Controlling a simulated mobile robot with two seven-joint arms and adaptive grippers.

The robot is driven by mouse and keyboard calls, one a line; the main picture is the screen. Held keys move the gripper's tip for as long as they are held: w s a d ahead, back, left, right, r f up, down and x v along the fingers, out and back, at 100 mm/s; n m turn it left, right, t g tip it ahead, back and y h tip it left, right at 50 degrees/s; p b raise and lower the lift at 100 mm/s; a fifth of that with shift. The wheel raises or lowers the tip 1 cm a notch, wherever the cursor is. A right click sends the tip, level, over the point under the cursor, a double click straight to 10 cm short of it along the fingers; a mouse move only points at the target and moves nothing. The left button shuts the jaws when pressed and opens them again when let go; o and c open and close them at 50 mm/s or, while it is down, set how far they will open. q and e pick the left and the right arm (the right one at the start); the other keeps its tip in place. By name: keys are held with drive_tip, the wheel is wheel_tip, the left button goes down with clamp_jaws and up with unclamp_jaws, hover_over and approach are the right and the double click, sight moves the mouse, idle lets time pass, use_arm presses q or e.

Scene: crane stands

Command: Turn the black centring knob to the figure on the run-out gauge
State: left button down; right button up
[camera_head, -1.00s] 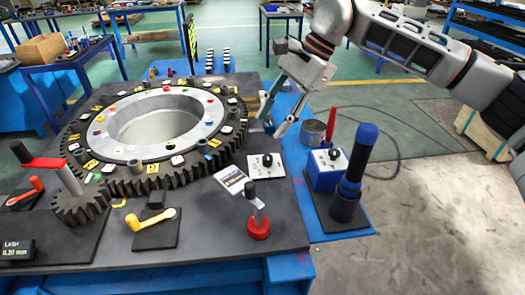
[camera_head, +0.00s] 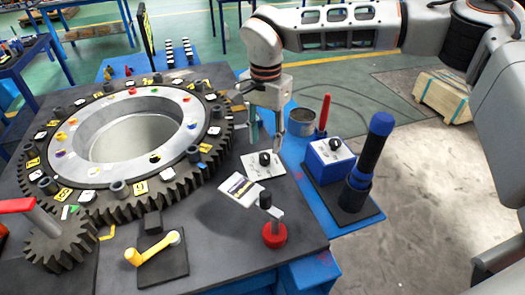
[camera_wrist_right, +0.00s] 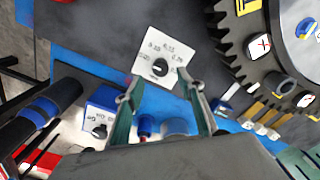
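A black knob (camera_head: 264,158) sits on a white plate (camera_head: 257,172) on the dark table, right of the big gear ring. In the right wrist view the same knob (camera_wrist_right: 160,67) shows with small figures printed around it on its plate (camera_wrist_right: 183,45). My right gripper (camera_head: 266,143) points down beside the knob. Its two fingers are apart and empty; in the right wrist view the gripper (camera_wrist_right: 161,95) has the knob just past its fingertips, between them. A second black knob (camera_head: 335,143) is on a blue box. I cannot make out a run-out gauge. My left gripper is out of view.
A blue-black cylinder (camera_head: 369,155), the blue box (camera_head: 326,166) and a metal cup (camera_head: 299,122) are to the right. The gear ring (camera_head: 180,184) is left.

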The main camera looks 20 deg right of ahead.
sight(265, 156)
wheel_tip(265, 156, down, 5)
idle(0.3)
clamp_jaws()
